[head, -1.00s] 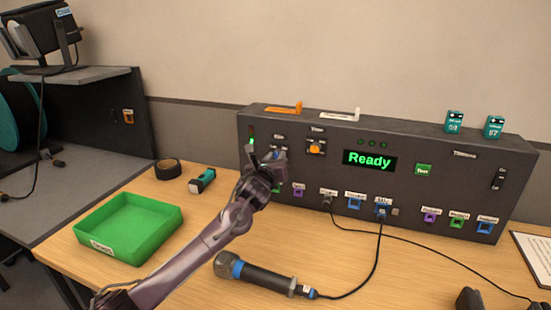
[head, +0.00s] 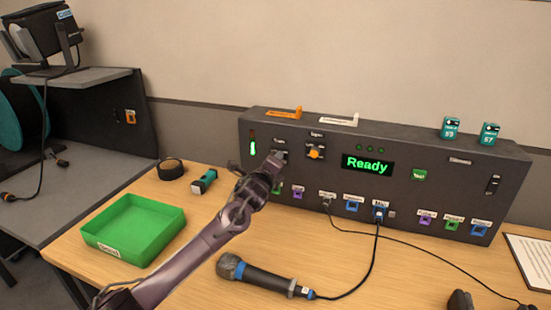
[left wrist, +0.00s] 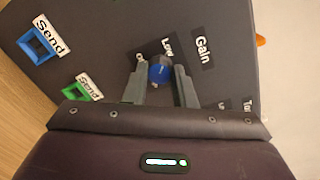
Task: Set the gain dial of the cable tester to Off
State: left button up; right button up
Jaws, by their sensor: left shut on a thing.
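The cable tester (head: 400,170) is a long dark box at the back of the wooden table, its display reading "Ready". In the left wrist view its gain dial (left wrist: 161,73) is a round blue knob below a "Gain" label (left wrist: 202,50). A "Low" label (left wrist: 168,46) is beside the knob, and another label starting with "O" is partly hidden by a finger. My left gripper (left wrist: 160,76) has its fingers on both sides of the knob and is shut on it. In the head view my left gripper (head: 275,160) covers the dial. The dial's pointer is not clear.
An orange-knobbed dial (head: 315,153) is close right of my left gripper. A lit green meter (head: 253,147) is just left. A green tray (head: 135,225), tape roll (head: 171,169) and microphone (head: 265,279) lie on the table. Cables cross the right front.

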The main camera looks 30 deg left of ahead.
pick_arm(q)
jog(key=shift+a+f+n+h+p, duration=0.1)
jog(key=shift+n+h+p, duration=0.35)
jog(key=shift+n+p, duration=2.4)
jog(key=shift+f+n+h+p, duration=0.1)
jog(key=shift+n+h, duration=0.35)
jog(key=shift+n, duration=5)
jog(key=o, duration=1)
jog(key=shift+s, duration=0.1)
jog(key=shift+s+d+r+b, duration=0.1)
jog(key=shift+s+d+b, duration=0.15)
jog(key=shift+s, duration=1)
jog(key=shift+s+d+r+b, duration=0.1)
jog(key=shift+s+d, duration=0.1)
jog(key=shift+s, duration=1.1)
jog(key=shift+s+d+b, duration=0.2)
jog(key=shift+s+d, duration=0.05)
jog(key=shift+s, duration=1)
jog(key=shift+f, duration=0.1)
